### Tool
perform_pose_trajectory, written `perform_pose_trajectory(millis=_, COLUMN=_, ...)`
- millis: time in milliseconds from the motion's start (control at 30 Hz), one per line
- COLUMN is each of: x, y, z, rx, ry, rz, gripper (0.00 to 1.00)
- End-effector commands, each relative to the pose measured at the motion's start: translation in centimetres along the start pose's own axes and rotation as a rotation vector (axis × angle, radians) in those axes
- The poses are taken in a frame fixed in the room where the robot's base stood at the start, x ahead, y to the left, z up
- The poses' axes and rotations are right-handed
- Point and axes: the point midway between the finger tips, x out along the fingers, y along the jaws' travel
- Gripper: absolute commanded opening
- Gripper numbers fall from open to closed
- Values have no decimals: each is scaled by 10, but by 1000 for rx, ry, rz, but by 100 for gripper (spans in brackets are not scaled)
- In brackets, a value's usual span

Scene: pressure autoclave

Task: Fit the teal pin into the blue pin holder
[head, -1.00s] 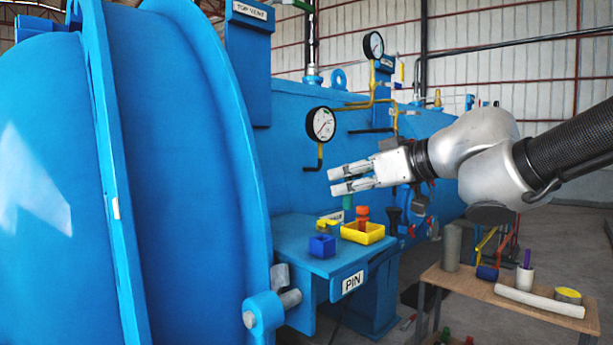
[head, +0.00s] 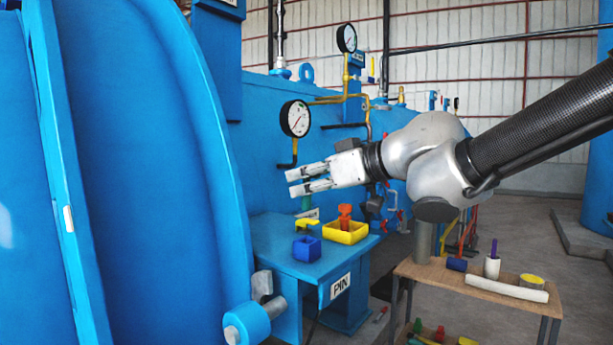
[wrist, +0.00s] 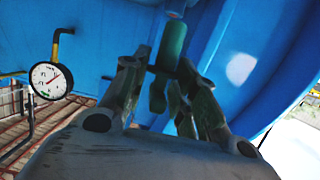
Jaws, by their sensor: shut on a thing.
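My gripper (head: 292,183) is shut on the teal pin (wrist: 172,46), which runs between the fingers in the wrist view. In the head view a short piece of the pin (head: 306,203) shows below the fingers. The blue pin holder (head: 307,249) is a small open-topped box on the blue shelf (head: 265,236) labelled PIN. My gripper is above the holder's height and apart from it. The inside of the holder is hard to make out.
A yellow tray (head: 345,236) with an orange-red piece (head: 345,214) sits right of the holder. A yellow piece (head: 305,223) lies behind it. The large blue autoclave door (head: 150,150) stands left. A wooden cart (head: 415,272) with several items stands right.

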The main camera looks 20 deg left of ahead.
Motion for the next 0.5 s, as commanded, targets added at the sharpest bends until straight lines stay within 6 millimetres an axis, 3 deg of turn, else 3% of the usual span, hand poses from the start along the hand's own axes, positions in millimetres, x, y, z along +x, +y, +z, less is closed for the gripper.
perform_pose_trajectory(millis=500, x=13, y=0, z=42, rx=0, ry=-1, rz=0, gripper=2)
